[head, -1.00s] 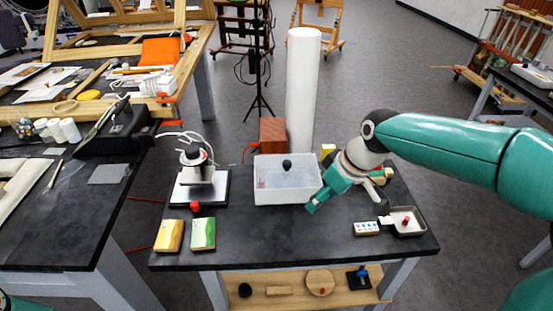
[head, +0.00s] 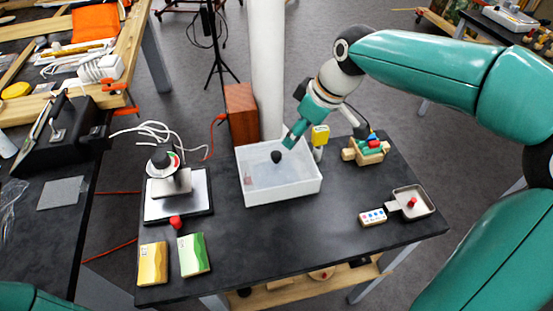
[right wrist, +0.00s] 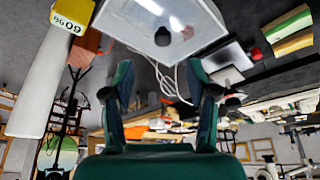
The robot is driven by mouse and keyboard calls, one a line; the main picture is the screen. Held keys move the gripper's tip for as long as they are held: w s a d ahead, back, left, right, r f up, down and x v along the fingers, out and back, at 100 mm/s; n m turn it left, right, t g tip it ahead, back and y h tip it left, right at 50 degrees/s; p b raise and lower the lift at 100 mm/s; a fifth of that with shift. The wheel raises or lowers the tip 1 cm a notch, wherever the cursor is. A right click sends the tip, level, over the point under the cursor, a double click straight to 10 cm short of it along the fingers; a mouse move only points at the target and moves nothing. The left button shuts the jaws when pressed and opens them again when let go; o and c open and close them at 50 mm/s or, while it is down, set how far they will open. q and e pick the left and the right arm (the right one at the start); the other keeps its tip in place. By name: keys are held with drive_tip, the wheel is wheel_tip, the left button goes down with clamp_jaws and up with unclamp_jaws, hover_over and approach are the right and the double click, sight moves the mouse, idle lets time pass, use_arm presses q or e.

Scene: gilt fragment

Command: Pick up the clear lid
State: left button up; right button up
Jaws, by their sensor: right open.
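The clear lid (head: 262,174) looks like a transparent sheet with a black knob (head: 276,156), on the white box (head: 285,195) on the black table. Its edges are hard to make out. My right gripper (head: 290,138) is just above and behind the knob, over the box's far side. In the right wrist view its two fingers (right wrist: 163,95) are apart and empty, and the lid's knob (right wrist: 162,36) lies beyond them, untouched. My left gripper is out of view.
A yellow-topped sensor (head: 320,135) stands just right of the box, near my right gripper. A white column (head: 266,70) and a brown box (head: 241,114) are behind. A heated-plate device (head: 178,190) stands left. The table's front middle (head: 270,240) is clear.

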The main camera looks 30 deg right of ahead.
hover_over(278, 154)
drive_tip(key=s+d, duration=0.2)
drive_tip(key=f, duration=0.4)
drive_tip(key=shift+s+a+f, duration=0.1)
drive_tip(key=shift+a+f, duration=0.15)
drive_tip(key=shift+f, duration=0.05)
drive_tip(key=shift+a+p+x, duration=0.1)
drive_tip(key=shift+p+x, duration=0.2)
drive_tip(key=shift+x, duration=1.2)
drive_tip(key=shift+a+p+x, duration=0.15)
drive_tip(key=shift+p+x, duration=0.15)
drive_tip(key=shift+x, duration=1.2)
drive_tip(key=shift+r, duration=0.1)
clamp_jaws()
